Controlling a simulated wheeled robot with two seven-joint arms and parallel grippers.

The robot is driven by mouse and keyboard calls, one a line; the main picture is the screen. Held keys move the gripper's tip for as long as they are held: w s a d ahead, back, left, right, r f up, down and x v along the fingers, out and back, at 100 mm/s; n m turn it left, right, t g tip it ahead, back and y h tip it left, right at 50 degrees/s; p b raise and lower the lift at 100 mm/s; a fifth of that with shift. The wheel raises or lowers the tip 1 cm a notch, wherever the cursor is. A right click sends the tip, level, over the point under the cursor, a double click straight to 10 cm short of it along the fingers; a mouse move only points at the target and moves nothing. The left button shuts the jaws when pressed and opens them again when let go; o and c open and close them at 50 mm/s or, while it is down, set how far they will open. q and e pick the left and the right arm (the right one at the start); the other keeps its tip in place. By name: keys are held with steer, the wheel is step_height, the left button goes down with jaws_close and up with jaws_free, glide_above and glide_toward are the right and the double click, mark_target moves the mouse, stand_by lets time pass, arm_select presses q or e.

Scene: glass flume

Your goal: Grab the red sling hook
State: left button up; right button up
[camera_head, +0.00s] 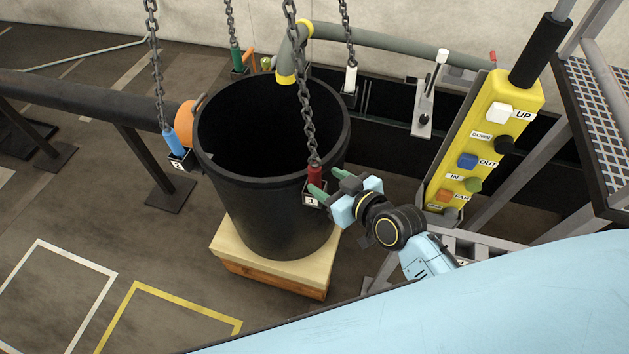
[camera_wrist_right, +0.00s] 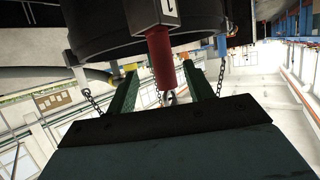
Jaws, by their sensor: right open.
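The red sling hook (camera_head: 314,175) hangs at the end of a chain by the near right rim of the black bucket (camera_head: 270,210), above a small black block labelled 1. My right gripper (camera_head: 317,192) is open, with its green fingertips at the red hook. In the right wrist view, the red sleeve (camera_wrist_right: 161,58) lies between the two green fingers (camera_wrist_right: 160,88), nearer the right finger. A gap shows on the left side. I cannot tell whether the right finger touches it. My left gripper is in neither view.
The bucket stands on a wooden block (camera_head: 270,265). Blue (camera_head: 175,142), green (camera_head: 236,58) and white (camera_head: 350,77) sling hooks hang around it. A yellow button pendant (camera_head: 485,135) is right of my arm. A grey hose (camera_head: 380,42) arches behind the bucket.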

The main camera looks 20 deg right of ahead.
mark_target(310, 174)
steer(key=shift+a+f+x, duration=0.1)
steer(key=shift+x, duration=1.65)
steer(key=shift+a+f+x, duration=0.1)
steer(key=shift+f+x, duration=0.05)
steer(key=shift+x, duration=1.55)
steer(key=shift+s, duration=0.2)
steer(key=shift+r, duration=0.1)
jaws_close()
